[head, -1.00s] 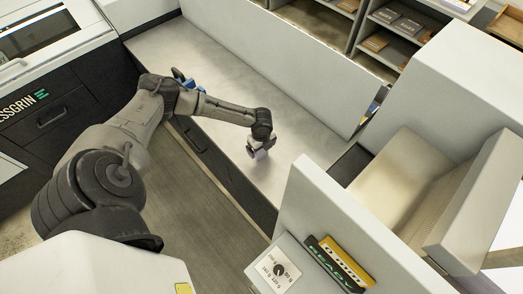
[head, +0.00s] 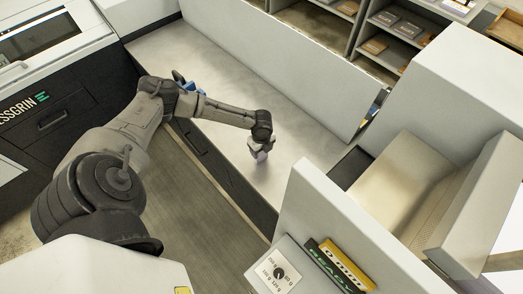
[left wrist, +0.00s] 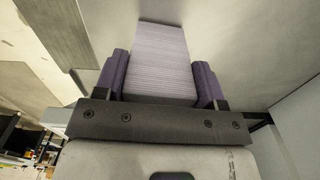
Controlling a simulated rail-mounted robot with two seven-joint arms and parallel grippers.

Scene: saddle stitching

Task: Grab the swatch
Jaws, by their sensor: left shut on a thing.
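My left gripper (head: 261,157) is low over the pale bench top (head: 225,95) in the head view, small and partly hidden by its wrist. In the left wrist view its two purple fingers (left wrist: 163,82) are shut on the swatch (left wrist: 164,55), a pale lilac block with fine stripes across it. The swatch lies between the fingers and reaches past their tips. I cannot tell whether it touches the bench. My right gripper is not in view.
A long grey panel (head: 275,55) runs along the back of the bench. A machine (head: 55,85) stands at the left. A panel with a dial (head: 279,272) and a READY sign (head: 333,264) is at the front right. Shelves (head: 385,42) stand behind. The bench around the gripper is clear.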

